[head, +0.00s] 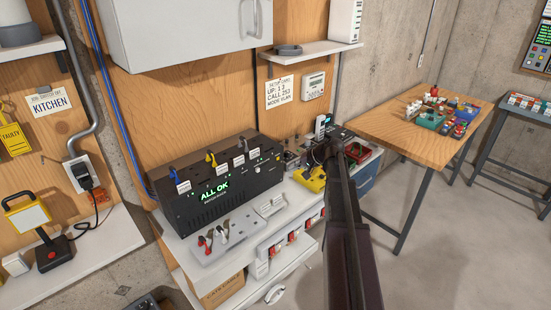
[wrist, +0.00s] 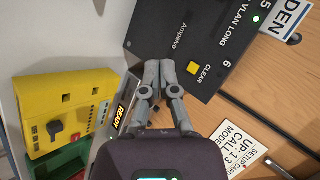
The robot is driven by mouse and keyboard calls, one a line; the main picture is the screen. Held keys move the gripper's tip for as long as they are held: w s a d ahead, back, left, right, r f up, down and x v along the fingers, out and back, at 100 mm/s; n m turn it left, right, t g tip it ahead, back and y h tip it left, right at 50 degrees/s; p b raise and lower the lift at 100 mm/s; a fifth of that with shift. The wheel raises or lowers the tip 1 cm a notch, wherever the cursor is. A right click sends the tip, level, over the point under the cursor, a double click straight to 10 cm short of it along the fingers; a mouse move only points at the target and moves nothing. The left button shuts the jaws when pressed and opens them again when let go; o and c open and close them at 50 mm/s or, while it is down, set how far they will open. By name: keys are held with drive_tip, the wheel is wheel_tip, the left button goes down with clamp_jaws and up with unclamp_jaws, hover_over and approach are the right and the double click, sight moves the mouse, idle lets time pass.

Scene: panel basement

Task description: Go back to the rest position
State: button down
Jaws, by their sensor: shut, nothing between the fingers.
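My gripper (wrist: 159,65) is shut and empty. Its fingertips appear just left of the button in the wrist view, over the black face; I cannot tell whether they touch it. In the head view my arm hides the gripper's fingers.
A yellow device (head: 312,178) with knobs, also in the wrist view (wrist: 70,115), stands beside the box. A small READY display shows near my gripper. A wooden table (head: 395,125) with coloured parts stands right. Concrete floor is open at lower right.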

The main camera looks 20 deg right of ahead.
drive_tip(key=s+a+f, duration=0.1)
drive_tip(key=a, duration=0.2)
drive_tip(key=s+a+n+g, duration=0.1)
drive_tip(key=s+a, duration=0.1)
drive_tip(key=a, duration=0.1)
drive_tip(key=s+a+f+n+g, duration=0.1)
drive_tip(key=a, duration=0.2)
drive_tip(key=shift+s+f+h, duration=0.3)
drive_tip(key=shift+s, duration=0.1)
drive_tip(key=s+a, duration=0.2)
drive_tip(key=s+a+f+n+g+h, duration=0.1)
drive_tip(key=s+a, duration=0.1)
drive_tip(key=s+a+f+g, duration=0.1)
drive_tip(key=s+a, duration=0.1)
drive_tip(key=a, duration=0.1)
drive_tip(key=shift+a+n+h, duration=0.1)
drive_tip(key=shift+n+h, duration=0.2)
drive_tip(key=shift+n, duration=0.1)
drive_tip(key=s+a+f+n+g+h, duration=0.1)
drive_tip(key=s+a+h, duration=0.1)
drive_tip(key=s+a, duration=0.2)
drive_tip(key=s+a+f+n+g+h, duration=0.1)
drive_tip(key=s+a, duration=0.3)
drive_tip(key=s, duration=0.5)
drive_tip(key=shift+s+n+g+h, duration=0.15)
drive_tip(key=shift+n+g+h, duration=0.45)
drive_tip(key=shift+h, duration=0.1)
